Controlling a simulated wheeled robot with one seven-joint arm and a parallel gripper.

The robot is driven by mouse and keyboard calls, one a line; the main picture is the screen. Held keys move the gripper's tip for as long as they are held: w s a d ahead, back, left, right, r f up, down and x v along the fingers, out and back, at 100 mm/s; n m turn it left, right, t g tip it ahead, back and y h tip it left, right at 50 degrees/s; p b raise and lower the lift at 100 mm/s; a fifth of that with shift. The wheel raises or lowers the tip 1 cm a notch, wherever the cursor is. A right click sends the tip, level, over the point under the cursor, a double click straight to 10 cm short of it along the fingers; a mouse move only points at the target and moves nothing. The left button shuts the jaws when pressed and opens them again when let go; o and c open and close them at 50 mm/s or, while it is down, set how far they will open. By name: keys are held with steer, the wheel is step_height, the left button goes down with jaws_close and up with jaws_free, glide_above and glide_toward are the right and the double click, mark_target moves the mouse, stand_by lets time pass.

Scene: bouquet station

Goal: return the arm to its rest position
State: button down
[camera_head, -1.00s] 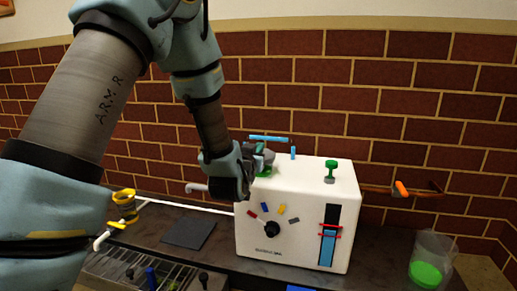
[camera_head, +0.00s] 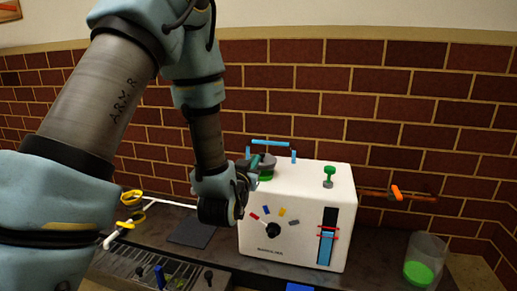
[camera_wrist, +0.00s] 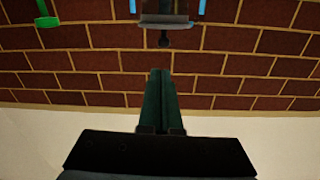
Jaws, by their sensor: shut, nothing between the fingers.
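My arm comes in from the left in the head view and bends down toward the white machine. My gripper (camera_head: 256,162) is at the machine's top left, beside a grey part and a green knob (camera_head: 266,176); I cannot tell whether it touches them. In the wrist view my gripper (camera_wrist: 161,72) shows its two dark green fingers pressed together with nothing between them. They point at the brick wall (camera_wrist: 215,85). The white machine (camera_head: 290,250) has a dial, coloured marks, a slider and a blue handle (camera_head: 270,142) on top.
A dark counter (camera_head: 205,255) runs along the wall. A clear cup with green contents (camera_head: 418,272) stands at the right. An orange-tipped lever (camera_head: 396,192) sticks out right of the machine. Yellow rings (camera_head: 131,197), a dark pad (camera_head: 191,232) and a slotted drain (camera_head: 140,268) lie at the left.

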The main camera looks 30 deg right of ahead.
steer(key=shift+s+a+f, duration=0.3)
steer(key=shift+s+a, duration=0.3)
steer(key=shift+s, duration=0.05)
steer(key=w+a+n+g+y+p, duration=0.2)
steer(key=w+a+y+p, duration=0.15)
steer(key=a, duration=0.55)
steer(key=w+a+n+g+y+p, duration=0.25)
steer(key=a+y, duration=0.25)
steer(key=a, duration=0.3)
steer(key=s+a+r+n+g+y+p, duration=0.25)
steer(key=s+a, duration=0.35)
steer(key=a, duration=0.4)
steer(key=s+a+r+n+g+y+p, duration=0.1)
steer(key=s+a+r+n+g, duration=0.2)
steer(key=s+a, duration=0.5)
step_height(320, 180, up, 37)
steer(key=w+a+m+g+p, duration=0.1)
steer(key=a+p, duration=0.1)
steer(key=p, duration=3.5)
steer(key=shift+w+r+p, duration=0.15)
steer(key=shift+w+p, duration=0.2)
steer(key=shift+w, duration=0.05)
